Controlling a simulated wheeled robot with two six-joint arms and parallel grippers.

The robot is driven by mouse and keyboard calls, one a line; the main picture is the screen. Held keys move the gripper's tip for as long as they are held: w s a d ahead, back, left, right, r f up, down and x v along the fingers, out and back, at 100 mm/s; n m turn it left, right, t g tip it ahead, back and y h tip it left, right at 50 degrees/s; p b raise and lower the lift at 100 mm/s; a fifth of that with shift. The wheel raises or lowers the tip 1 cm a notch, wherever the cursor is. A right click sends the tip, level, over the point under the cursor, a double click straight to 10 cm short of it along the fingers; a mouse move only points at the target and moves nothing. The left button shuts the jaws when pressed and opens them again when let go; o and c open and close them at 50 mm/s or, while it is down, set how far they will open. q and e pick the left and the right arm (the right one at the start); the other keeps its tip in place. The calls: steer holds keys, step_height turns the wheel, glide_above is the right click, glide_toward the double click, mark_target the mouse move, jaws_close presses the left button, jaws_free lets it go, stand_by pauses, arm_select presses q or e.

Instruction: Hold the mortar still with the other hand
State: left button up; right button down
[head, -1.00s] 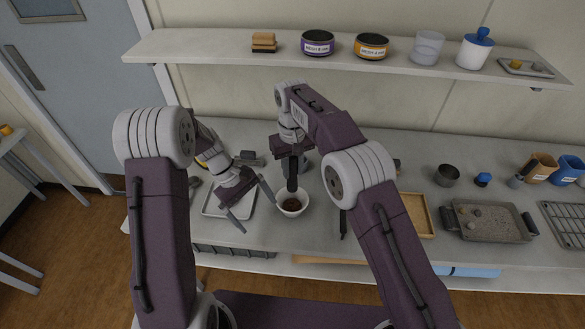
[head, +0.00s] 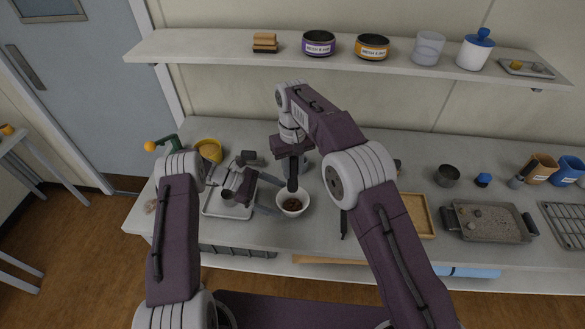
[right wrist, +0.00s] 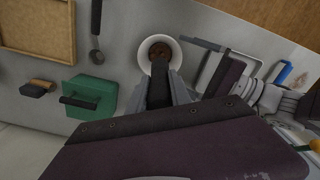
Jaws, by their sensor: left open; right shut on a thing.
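The mortar (head: 294,213) is a small white bowl with brown soil in it, standing on the bench; its pale rim also shows in the right wrist view (right wrist: 144,52). My right gripper (head: 292,168) is above it, shut on a dark pestle (right wrist: 158,86) that reaches down into the bowl. My left gripper (head: 270,196) is open just left of the mortar, low over the bench, with its fingers pointing at the bowl. Whether a finger touches the bowl I cannot tell.
A metal tray (head: 226,211) lies under my left gripper. A yellow bowl (head: 209,149) stands behind it at the left. A wooden tray (head: 419,215) and a grey pan (head: 487,222) lie to the right. A shelf (head: 220,47) runs above the bench.

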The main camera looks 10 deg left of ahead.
mark_target(299, 207)
arm_select(q)
steer(key=shift+x, duration=2.8)
steer(key=c, duration=1.1)
steer(key=shift+o, duration=0.2)
steer(key=shift+c, duration=1.1)
steer(key=shift+f, duration=0.1)
